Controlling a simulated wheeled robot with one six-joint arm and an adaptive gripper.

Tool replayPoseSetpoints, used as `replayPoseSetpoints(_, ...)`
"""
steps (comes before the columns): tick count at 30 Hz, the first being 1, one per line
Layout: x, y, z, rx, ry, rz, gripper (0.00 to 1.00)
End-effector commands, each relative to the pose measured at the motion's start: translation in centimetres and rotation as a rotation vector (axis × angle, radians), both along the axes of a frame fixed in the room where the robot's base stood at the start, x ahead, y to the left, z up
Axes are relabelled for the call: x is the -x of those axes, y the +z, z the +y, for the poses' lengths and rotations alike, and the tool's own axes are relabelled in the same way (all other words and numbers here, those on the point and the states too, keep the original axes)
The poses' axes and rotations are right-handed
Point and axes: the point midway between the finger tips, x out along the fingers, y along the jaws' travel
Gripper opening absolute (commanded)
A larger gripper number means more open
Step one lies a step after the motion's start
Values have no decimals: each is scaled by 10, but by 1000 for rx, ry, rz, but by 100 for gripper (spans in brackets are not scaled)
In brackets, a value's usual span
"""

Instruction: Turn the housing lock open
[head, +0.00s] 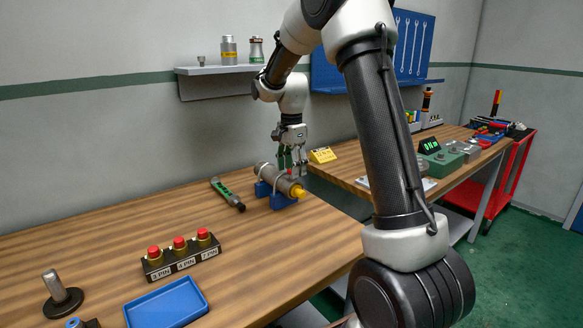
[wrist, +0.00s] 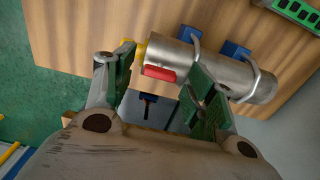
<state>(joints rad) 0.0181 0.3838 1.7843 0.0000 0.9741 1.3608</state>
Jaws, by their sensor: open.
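The housing (head: 276,178) is a grey metal cylinder with a yellow end, lying in a blue cradle (head: 284,202) under metal straps on the wooden bench. It crosses the upper part of the wrist view (wrist: 176,57). A red lock lever (wrist: 159,73) sits on its side near the yellow end (wrist: 141,50). My gripper (head: 291,166) is right above the housing, pointing down. In the wrist view its green-padded fingers (wrist: 160,84) are apart, with the red lever between them. I cannot tell whether either finger touches the housing.
A yellow sign (head: 322,155) stands behind on the second bench. The bench in front of the cradle is clear.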

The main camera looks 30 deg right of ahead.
Motion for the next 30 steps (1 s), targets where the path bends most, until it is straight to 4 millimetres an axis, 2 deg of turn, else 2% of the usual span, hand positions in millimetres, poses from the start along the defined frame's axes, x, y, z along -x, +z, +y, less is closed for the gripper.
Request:
replayPoseSetpoints(8, 0, -2, 0, 0, 0, -1, 55)
replayPoseSetpoints(17, 0, -2, 0, 0, 1, -1, 1)
replayPoseSetpoints(30, 0, -2, 0, 0, 3, -1, 0)
